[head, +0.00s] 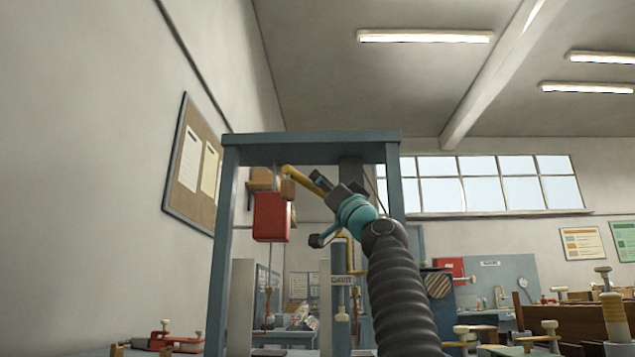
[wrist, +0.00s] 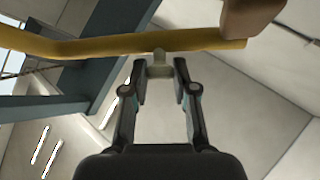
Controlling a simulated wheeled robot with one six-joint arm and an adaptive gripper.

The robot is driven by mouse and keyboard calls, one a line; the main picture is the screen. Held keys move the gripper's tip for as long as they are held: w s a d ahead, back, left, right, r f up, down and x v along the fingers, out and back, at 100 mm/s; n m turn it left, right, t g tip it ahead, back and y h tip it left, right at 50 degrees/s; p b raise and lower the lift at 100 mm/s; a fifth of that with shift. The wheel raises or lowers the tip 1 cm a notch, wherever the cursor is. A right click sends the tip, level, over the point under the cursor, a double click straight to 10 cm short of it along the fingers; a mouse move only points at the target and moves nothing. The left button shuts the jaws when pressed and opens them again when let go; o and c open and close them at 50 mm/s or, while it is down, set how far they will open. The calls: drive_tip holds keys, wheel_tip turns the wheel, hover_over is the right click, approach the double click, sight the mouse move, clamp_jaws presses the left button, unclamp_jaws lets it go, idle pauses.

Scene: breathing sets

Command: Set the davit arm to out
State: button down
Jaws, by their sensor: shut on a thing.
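The davit arm is a yellow bar (head: 302,181) that slants in the upper part of a grey-blue frame in the head view. In the wrist view the yellow bar (wrist: 100,45) crosses the top of the picture. A small pale peg (wrist: 158,66) sticks out from its underside. My gripper (wrist: 159,73) is shut on this peg, one finger on each side. In the head view my gripper (head: 326,183) is at the bar's right part and hides some of it. A brown block (wrist: 252,18) sits at one end of the bar.
The grey-blue frame (head: 300,139) stands around the davit, with a post on each side. A red box (head: 270,217) hangs at left inside it. A post with a davit label (head: 342,281) stands below. Benches with clamps (head: 170,342) are lower down.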

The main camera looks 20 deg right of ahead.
drive_tip(key=shift+s+d+f+n+g+y+p, duration=0.1)
drive_tip(key=shift+s+d+n+g+y+p, duration=0.2)
drive_tip(key=shift+d+n+g+y+p, duration=0.85)
drive_tip(key=shift+s+d+f+n+g+y, duration=0.1)
drive_tip(key=shift+s+d+n+g+y, duration=0.45)
drive_tip(key=shift+y, duration=1.35)
drive_tip(key=shift+s+d+f+n+g+y+p, duration=0.1)
drive_tip(key=shift+d+n+g+y+p, duration=0.5)
drive_tip(key=shift+g+y, duration=0.75)
drive_tip(key=shift+y, duration=0.3)
drive_tip(key=c, duration=1)
unclamp_jaws()
drive_tip(key=shift+t, duration=0.25)
drive_tip(key=shift+o, duration=0.5)
drive_tip(key=shift+s+r, duration=0.1)
